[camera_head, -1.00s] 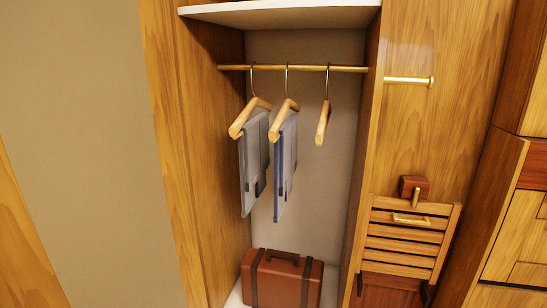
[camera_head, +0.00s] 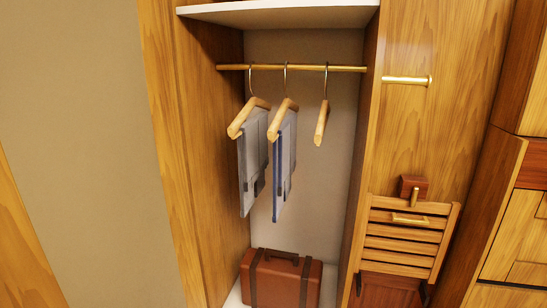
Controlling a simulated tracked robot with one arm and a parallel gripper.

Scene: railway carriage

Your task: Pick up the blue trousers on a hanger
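The blue trousers (camera_head: 279,177) hang folded over a wooden hanger (camera_head: 283,119) in the open wardrobe. They look grey-blue with a stronger blue along the left edge. Their hanger hooks over the brass rail (camera_head: 300,68) in the middle of three hangers. Grey trousers (camera_head: 247,165) hang from another wooden hanger (camera_head: 248,117) just to the left, close beside the blue ones. My gripper is not in view.
An empty wooden hanger (camera_head: 321,122) hangs to the right on the rail. A brown suitcase (camera_head: 280,279) stands on the wardrobe floor below. A white shelf (camera_head: 290,14) is above. A brass peg (camera_head: 406,79) and a slatted wooden panel (camera_head: 408,240) are on the right.

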